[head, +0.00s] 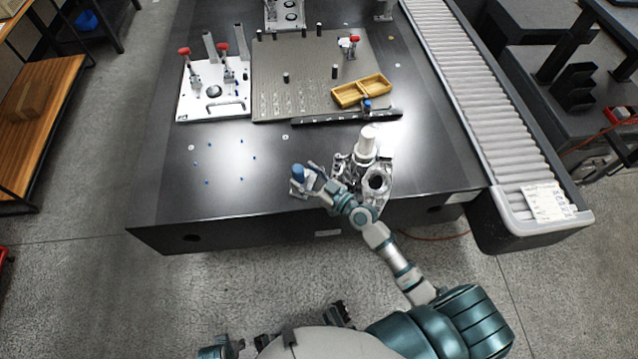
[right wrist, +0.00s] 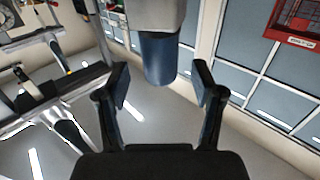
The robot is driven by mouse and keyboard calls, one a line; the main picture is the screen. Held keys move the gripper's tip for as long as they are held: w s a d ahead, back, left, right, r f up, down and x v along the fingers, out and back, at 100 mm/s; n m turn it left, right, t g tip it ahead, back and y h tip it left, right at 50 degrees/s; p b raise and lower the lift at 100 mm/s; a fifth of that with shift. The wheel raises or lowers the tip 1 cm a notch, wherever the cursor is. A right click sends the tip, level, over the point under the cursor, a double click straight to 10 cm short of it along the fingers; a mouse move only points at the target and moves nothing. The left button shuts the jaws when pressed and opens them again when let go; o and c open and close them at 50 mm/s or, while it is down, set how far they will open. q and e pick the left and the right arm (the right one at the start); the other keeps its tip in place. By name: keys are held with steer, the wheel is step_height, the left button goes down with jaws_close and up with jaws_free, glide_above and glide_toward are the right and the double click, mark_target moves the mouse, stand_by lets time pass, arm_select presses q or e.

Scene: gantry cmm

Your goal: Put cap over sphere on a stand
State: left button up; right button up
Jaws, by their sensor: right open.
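A blue cylinder, which looks like the cap (head: 299,172), sits upright on a small silver stand (head: 299,188) near the table's front edge. My right gripper (head: 310,178) is open just to the right of it. In the right wrist view, the blue cap (right wrist: 158,58) is between the spread fingers of the right gripper (right wrist: 160,82), with clear gaps on both sides. It joins a pale grey block (right wrist: 153,14) at the top of the picture. I cannot make out a sphere; it may be hidden under the cap.
A silver device with a white cylinder (head: 368,141) stands close right of my right gripper. Further back are a grey plate (head: 300,65), a yellow two-compartment tray (head: 361,91), and a white clamp plate (head: 211,104). Small blue pieces lie on the left tabletop (head: 240,175). A roller conveyor (head: 470,85) borders the right.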

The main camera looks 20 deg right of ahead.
steer(key=v, duration=1)
steer(key=shift+s, duration=0.25)
steer(key=shift+d+f, duration=0.15)
steer(key=s+a+f+m+g+h+p, duration=0.1)
steer(key=s+f+g+p, duration=0.15)
steer(key=f, duration=0.75)
steer(key=s+a+f+g+h+p, duration=0.15)
steer(key=s+f+g, duration=0.25)
steer(key=f, duration=0.6)
arm_select(q)
steer(key=s+f+p, duration=0.1)
steer(key=s+f, duration=0.3)
steer(key=f, duration=0.7)
steer(key=shift+s+a+f+p, duration=0.15)
steer(key=shift+a+f+p, duration=0.1)
steer(key=shift+f+p, duration=0.15)
arm_select(e)
steer(key=s+d+f+m+g+h, duration=0.1)
steer(key=s+f+g+h, duration=0.4)
steer(key=s+f, duration=1.2)
steer(key=s+m+g, duration=0.1)
steer(key=s+g, duration=0.1)
steer(key=s, duration=0.1)
steer(key=shift+s+d+f+g+h, duration=0.25)
steer(key=shift+g+h, duration=0.1)
